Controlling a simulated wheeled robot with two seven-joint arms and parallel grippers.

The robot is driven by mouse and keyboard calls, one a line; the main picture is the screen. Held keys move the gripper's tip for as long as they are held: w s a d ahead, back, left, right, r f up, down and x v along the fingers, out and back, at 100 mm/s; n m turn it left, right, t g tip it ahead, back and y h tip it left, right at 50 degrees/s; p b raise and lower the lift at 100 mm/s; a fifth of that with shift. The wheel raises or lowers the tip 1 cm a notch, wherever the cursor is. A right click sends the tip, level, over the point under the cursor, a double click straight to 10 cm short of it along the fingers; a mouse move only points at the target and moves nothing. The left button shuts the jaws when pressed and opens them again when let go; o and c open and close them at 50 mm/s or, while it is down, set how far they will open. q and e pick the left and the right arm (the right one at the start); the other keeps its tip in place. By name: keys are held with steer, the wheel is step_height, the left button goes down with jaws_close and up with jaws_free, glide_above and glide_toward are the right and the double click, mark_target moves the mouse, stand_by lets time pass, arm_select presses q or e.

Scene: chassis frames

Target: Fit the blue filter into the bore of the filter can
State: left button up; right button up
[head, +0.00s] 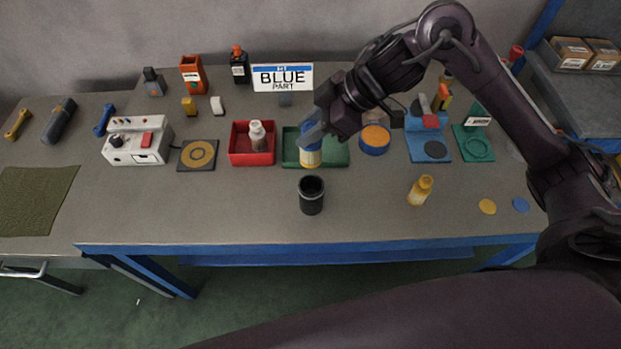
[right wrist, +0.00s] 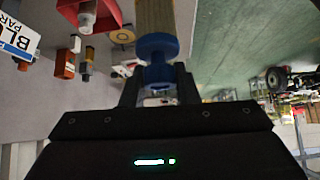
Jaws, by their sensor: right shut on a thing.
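The blue filter (head: 311,157), with a blue top and a pale yellow body, hangs upright in my right gripper (head: 313,133). In the right wrist view the blue end of the filter (right wrist: 157,46) sits between the fingers, its pale body running out of the top of the picture. The black filter can (head: 311,198) stands upright on the table, its dark open bore facing up. In the head view the filter shows just behind and above the can, apart from it. The filter's lower end shows in front of the green tray. My left gripper is not in view.
A red tray (head: 252,160) with a white bottle and a green tray (head: 340,154) lie behind the can. A "BLUE PART" sign (head: 282,77) stands at the back. The table around the can is clear.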

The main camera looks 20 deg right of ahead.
mark_target(310, 162)
step_height(310, 162, down, 10)
steer(key=shift+s+f, duration=0.1)
steer(key=shift+f+p, duration=0.4)
steer(key=shift+f, duration=2.25)
steer(key=o, duration=1.1)
steer(key=shift+c, duration=0.2)
steer(key=b+v, duration=0.3)
steer(key=v, duration=0.9)
